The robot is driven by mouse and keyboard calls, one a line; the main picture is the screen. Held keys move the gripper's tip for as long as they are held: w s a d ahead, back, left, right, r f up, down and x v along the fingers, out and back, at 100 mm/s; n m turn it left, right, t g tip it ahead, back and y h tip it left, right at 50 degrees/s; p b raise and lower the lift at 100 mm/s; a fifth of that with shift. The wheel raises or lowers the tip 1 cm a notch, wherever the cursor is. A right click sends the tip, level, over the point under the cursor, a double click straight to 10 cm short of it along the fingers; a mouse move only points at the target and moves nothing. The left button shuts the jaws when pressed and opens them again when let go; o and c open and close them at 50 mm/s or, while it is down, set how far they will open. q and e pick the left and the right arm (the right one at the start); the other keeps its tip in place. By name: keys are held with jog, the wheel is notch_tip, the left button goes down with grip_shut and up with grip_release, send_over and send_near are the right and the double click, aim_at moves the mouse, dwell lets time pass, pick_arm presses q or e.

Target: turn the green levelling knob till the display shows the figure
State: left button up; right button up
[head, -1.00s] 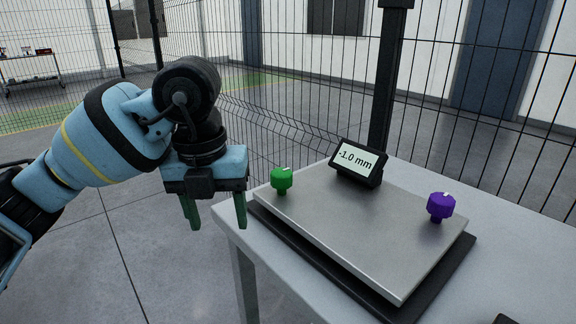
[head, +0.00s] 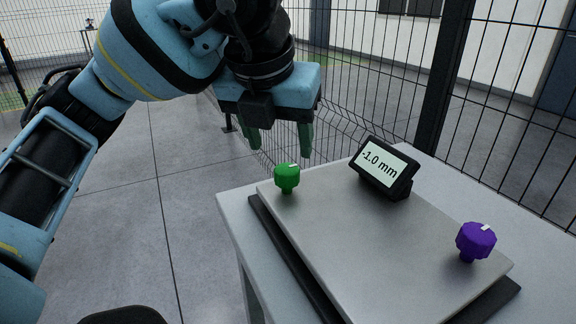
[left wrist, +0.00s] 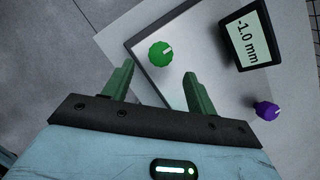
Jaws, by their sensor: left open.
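The display (head: 384,167) at the plate's back edge reads -1.0 mm. My left gripper (head: 279,142) is open and empty, with green fingers pointing down above and slightly behind the green knob, apart from it. In the left wrist view the knob lies beyond the fingertips, roughly between their lines. My right gripper is not in view.
A purple knob (head: 476,241) stands at the plate's right corner. The metal plate (head: 370,245) lies on a dark base on a light table (head: 236,210). A wire fence with a black post (head: 441,85) stands behind the table. Floor to the left is clear.

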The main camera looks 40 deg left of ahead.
aim_at(285, 169)
pick_arm(q)
jog(key=b+x, duration=0.2)
jog(key=x, duration=0.3)
jog(key=shift+w+f, duration=0.1)
jog(key=shift+f, duration=0.15)
jog(key=shift+w+f+b, duration=0.25)
jog(key=shift+f+b, duration=0.05)
jog(key=shift+f, duration=0.15)
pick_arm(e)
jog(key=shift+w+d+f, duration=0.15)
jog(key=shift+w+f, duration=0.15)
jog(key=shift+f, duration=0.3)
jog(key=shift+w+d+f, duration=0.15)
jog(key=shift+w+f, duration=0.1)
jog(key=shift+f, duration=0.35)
pick_arm(q)
jog(key=shift+c, duration=0.5)
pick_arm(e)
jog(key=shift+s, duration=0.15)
pick_arm(q)
jog(key=c, duration=0.9)
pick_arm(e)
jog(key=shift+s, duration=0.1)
pick_arm(q)
jog(key=shift+a+m, duration=0.1)
jog(key=shift+m, duration=0.3)
